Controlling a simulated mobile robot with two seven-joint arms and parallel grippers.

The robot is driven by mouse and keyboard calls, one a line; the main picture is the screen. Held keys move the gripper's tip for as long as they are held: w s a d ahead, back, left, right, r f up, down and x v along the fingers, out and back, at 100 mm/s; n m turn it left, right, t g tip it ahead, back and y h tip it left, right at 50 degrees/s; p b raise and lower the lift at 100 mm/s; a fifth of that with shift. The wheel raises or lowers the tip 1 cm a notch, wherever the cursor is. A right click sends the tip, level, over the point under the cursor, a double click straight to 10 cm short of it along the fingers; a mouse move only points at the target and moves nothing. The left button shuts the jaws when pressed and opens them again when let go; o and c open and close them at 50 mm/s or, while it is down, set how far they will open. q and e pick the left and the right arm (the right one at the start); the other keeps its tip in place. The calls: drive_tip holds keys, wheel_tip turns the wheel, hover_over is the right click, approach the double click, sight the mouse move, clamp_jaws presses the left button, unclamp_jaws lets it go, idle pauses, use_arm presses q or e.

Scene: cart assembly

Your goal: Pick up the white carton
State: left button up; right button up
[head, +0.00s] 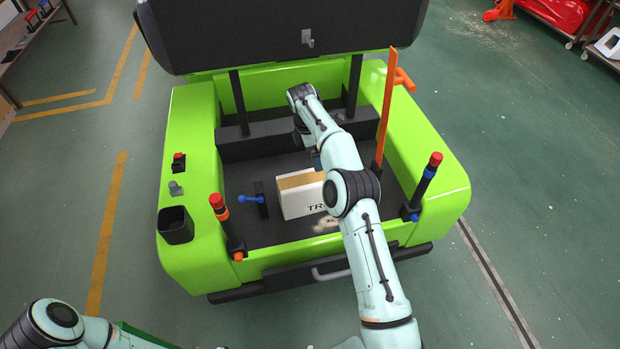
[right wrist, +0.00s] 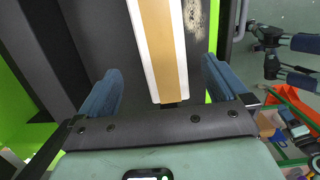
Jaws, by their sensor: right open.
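The white carton (head: 303,199) stands in the black bed of the green cart, with a tan strip along its top and dark letters on its front. My right arm partly covers its right end. In the right wrist view the carton (right wrist: 163,50) runs down from the top edge, between the two blue fingers. My right gripper (right wrist: 160,68) is open and empty above it; I cannot tell the height gap. It is mostly hidden behind my arm in the head view. What looks like my left gripper (right wrist: 303,61) shows at the right of the wrist view, fingers apart and empty.
The green cart (head: 186,128) has raised walls around the bed. A blue-handled part (head: 250,199) stands just left of the carton. An orange upright (head: 386,105) rises at the right. Red-topped posts (head: 222,215) stand at the front corners. A black cup (head: 176,226) is on the left wall.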

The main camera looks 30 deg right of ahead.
hover_over(319, 175)
drive_tip(key=a, duration=0.1)
drive_tip(key=f, duration=0.7)
drive_tip(key=shift+s+f, duration=0.15)
drive_tip(key=shift+s, duration=0.05)
drive_tip(key=shift+w+d+f, duration=0.1)
drive_tip(key=shift+d+f, duration=0.05)
drive_tip(key=shift+f, duration=0.8)
drive_tip(key=shift+s+d+f, duration=0.1)
drive_tip(key=shift+d+f, duration=0.1)
drive_tip(key=shift+f, duration=0.75)
drive_tip(key=shift+w+d+f, duration=0.1)
drive_tip(key=shift+d+f, duration=0.05)
drive_tip(key=shift+f, duration=0.8)
drive_tip(key=c, duration=1.4)
drive_tip(key=shift+r, duration=0.1)
drive_tip(key=c, duration=0.3)
